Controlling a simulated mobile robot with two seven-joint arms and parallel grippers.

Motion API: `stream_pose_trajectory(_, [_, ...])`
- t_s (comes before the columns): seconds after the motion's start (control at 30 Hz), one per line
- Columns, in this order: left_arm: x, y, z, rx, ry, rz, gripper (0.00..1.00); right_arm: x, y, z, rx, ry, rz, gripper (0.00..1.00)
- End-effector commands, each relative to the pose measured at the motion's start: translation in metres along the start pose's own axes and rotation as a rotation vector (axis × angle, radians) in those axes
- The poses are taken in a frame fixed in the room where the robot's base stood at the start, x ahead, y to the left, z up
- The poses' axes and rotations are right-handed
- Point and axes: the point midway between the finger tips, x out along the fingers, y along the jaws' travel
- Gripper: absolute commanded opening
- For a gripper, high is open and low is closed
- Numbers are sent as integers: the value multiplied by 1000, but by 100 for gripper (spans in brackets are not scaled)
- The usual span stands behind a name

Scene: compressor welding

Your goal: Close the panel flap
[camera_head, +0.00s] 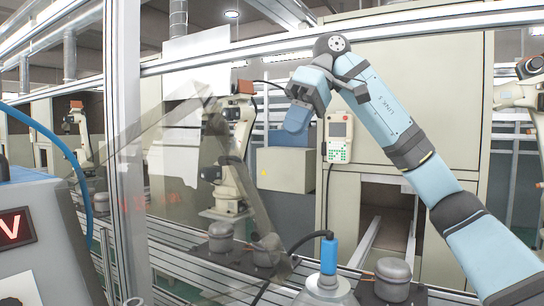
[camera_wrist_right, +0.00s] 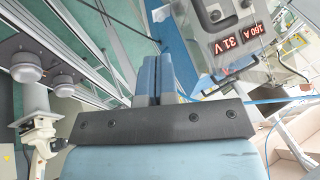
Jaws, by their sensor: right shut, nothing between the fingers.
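The welding machine's control box (camera_head: 45,240) stands at the left edge of the head view, with part of a red display (camera_head: 14,228) showing. In the right wrist view its display (camera_wrist_right: 240,38) reads 160 A and 31 V. My left gripper is out of view.
An aluminium post (camera_head: 124,150) rises beside the control box. A conveyor with dark compressors (camera_head: 393,272) runs behind, and a blue-capped fitting (camera_head: 328,257) stands at the front. A blue cable (camera_head: 70,155) arcs over the box. A robot arm (camera_head: 240,150) stands beyond.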

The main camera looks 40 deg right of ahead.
Motion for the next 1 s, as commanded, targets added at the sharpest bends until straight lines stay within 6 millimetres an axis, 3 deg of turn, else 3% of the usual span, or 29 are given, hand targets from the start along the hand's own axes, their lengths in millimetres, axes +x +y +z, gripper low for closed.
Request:
stream_pose_trajectory(0.27, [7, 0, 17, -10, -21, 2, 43, 49, 1, 1, -4, -6, -4, 0])
stream_pose_trajectory(0.53, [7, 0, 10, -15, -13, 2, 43, 101, 0, 1, 0, -4, 0, 0])
stream_pose_trajectory(0.7, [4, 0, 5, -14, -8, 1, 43, 107, -26, 0, -3, 0, -1, 0])
stream_pose_trajectory(1.0, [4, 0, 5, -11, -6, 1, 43, 114, -37, 1, 1, 0, -1, 0])
